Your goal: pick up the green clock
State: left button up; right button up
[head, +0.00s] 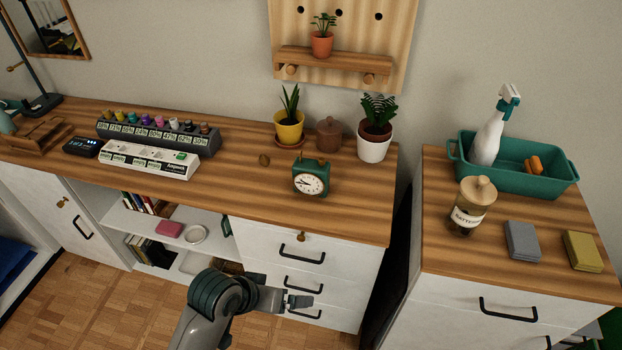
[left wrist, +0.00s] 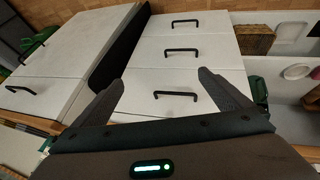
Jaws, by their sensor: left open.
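The green clock (head: 310,178) stands upright on the wooden desk top (head: 350,212), near its front edge, with its white round face towards me. My left gripper (head: 300,302) is in front of the white drawers, below the desk top and below the clock, and holds nothing. In the left wrist view its two fingers (left wrist: 160,92) are spread apart, with drawer fronts beyond them. The clock cannot be made out for sure in the left wrist view. My right gripper is not in either view.
A yellow plant pot (head: 289,128), a brown lidded jar (head: 329,134) and a white plant pot (head: 374,146) stand behind the clock. Labelled racks (head: 148,158) are further left. The desk top right of the clock is clear.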

pick_arm(q)
jog(key=w+d+r+m+h, duration=0.1)
jog(key=w+d+r, duration=0.5)
jog(key=w+d, duration=0.1)
jog(key=y, duration=0.4)
send_near(310, 167)
jog(key=shift+s+r+n, duration=0.1)
jog(key=shift+r+n, duration=0.25)
jog(key=shift+n, duration=0.05)
jog(key=p+x, duration=0.2)
jog(key=x, duration=0.9)
jog(key=shift+f+p, duration=0.3)
jog(key=shift+p, duration=0.05)
jog(key=shift+f, duration=0.3)
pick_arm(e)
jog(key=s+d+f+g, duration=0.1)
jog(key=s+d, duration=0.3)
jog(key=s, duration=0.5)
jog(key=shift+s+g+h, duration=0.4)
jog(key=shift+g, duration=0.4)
